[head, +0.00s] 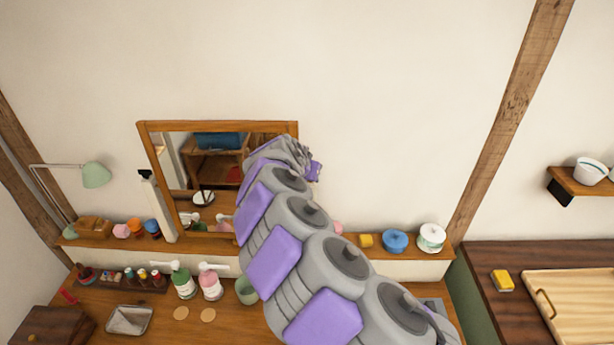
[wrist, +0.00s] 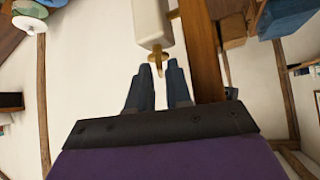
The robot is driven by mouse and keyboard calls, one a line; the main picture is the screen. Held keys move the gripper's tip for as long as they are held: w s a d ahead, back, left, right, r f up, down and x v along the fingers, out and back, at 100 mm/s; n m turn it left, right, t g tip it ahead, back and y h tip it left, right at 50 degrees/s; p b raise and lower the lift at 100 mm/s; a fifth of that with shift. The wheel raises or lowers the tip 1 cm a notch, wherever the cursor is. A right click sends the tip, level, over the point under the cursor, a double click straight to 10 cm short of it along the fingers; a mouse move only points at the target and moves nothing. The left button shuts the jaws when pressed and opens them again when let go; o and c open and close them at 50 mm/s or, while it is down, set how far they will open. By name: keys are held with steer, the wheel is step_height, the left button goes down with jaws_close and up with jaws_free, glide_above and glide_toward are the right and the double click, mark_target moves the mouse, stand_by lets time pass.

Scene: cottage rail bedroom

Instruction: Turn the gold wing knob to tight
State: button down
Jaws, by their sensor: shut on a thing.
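The gold wing knob (wrist: 157,58) shows in the wrist view below the end of a white post (wrist: 147,22), beside a wooden frame edge. My gripper (wrist: 161,72) has its two dark fingers on either side of the knob's lower part and is shut on it. Part of the knob between the fingertips is hidden. In the head view the knob is hidden behind my arm, whose far end is at the right side of the wood-framed mirror (head: 218,126). I see no tight mark, so the knob's setting cannot be read.
Bottles and a metal tray (head: 129,320) stand on the desk at left. A green lamp (head: 96,174) is further left. The wall above is bare.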

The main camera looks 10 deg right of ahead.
steer(key=shift+w+r, duration=0.1)
steer(key=c, duration=1.4)
jaws_free()
steer(key=shift+c, duration=0.2)
steer(key=shift+o, duration=0.7)
steer(key=shift+w+d+f, duration=0.2)
steer(key=shift+w, duration=0.1)
steer(key=shift+o, duration=0.2)
steer(key=shift+d+f, duration=0.1)
steer(key=shift+p, duration=0.4)
steer(key=shift+r+p, duration=0.2)
steer(key=shift+p, duration=0.25)
steer(key=p, duration=0.1)
steer(key=n+y+p, duration=0.1)
steer(key=p, duration=0.1)
steer(key=shift+s+a+n+t+p, duration=0.1)
steer(key=shift+a+n+t+p, duration=0.1)
steer(key=shift+n+t+p, duration=0.1)
steer(key=shift+f+n+y+p, duration=0.1)
steer(key=shift+n+y+p, duration=0.2)
steer(key=shift+n+p, duration=0.1)
